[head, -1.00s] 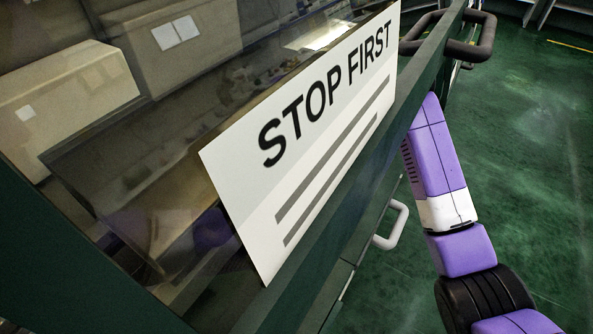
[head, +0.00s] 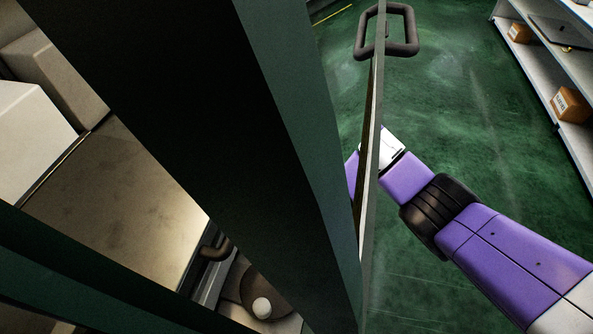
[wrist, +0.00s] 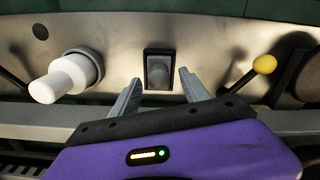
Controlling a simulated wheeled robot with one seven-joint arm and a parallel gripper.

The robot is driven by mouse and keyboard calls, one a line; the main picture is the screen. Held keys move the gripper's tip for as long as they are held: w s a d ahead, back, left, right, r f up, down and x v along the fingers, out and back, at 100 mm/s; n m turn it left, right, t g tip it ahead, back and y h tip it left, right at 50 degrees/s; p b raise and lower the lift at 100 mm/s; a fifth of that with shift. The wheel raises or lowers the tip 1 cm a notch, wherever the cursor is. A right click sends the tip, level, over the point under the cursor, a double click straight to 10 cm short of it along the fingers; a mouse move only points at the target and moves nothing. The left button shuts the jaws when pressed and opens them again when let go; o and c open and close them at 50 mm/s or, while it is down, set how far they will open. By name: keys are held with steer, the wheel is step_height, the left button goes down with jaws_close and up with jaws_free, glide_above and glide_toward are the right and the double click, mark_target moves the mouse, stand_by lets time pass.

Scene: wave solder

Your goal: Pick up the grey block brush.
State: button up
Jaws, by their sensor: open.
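In the wrist view my gripper (wrist: 159,78) is open, with nothing between its two grey fingers. Beyond the fingertips, a small grey block-like piece in a dark frame (wrist: 158,68) is set on a pale metal panel. It looks like a switch; I cannot make out a grey block brush for certain in either view. In the head view my gripper is hidden behind a dark green panel edge.
In the wrist view, a white cylindrical knob (wrist: 60,82) is at left and a yellow ball lever (wrist: 264,64) at right. In the head view, a dark green post (head: 190,110), a dark handle (head: 386,48) and a shelf with boxes (head: 570,104) surround open green floor (head: 450,110).

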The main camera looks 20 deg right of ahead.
steer(key=shift+f, duration=0.95)
jaws_close()
steer(key=shift+r, duration=0.15)
